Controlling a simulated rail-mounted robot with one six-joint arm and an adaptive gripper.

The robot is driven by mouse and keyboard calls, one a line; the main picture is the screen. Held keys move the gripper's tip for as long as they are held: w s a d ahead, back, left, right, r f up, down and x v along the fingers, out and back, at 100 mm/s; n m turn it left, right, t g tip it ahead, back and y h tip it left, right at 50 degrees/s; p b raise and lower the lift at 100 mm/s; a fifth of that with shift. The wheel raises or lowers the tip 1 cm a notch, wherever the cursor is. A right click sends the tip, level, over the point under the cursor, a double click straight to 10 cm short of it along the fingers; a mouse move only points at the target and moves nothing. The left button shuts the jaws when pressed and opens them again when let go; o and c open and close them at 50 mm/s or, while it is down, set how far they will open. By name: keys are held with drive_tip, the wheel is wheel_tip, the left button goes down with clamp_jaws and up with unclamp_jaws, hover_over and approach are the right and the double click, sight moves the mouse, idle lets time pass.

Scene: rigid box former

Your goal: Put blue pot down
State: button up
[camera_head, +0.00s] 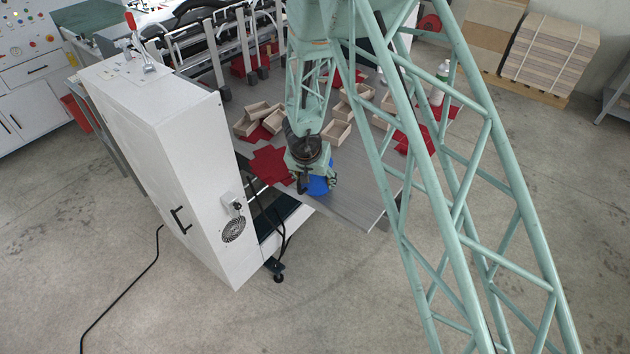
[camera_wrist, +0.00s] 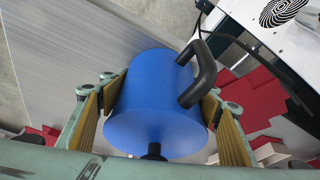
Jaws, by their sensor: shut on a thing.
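The blue pot (camera_wrist: 155,105) fills the middle of the wrist view. It is a blue cylinder with a black curved handle (camera_wrist: 201,75) on its right side and a small dark knob at its near end. My gripper (camera_wrist: 160,112) is shut on the pot, with its tan-padded fingers on either side of the body. In the head view the pot (camera_head: 318,186) shows partly below my gripper (camera_head: 311,180), over the near part of the grey table (camera_head: 345,205). I cannot tell whether the pot touches the table.
A white machine cabinet (camera_head: 165,170) stands left of the table. Red flat blanks (camera_head: 269,164) and several small open boxes (camera_head: 337,132) lie farther back on the table. A white bottle (camera_head: 441,75) stands at the back right. The table's near corner is bare.

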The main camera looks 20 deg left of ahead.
drive_tip(key=o, duration=1.2)
drive_tip(key=shift+f, duration=0.1)
drive_tip(key=shift+o, duration=0.2)
drive_tip(key=p+v, duration=0.4)
drive_tip(key=v, duration=0.8)
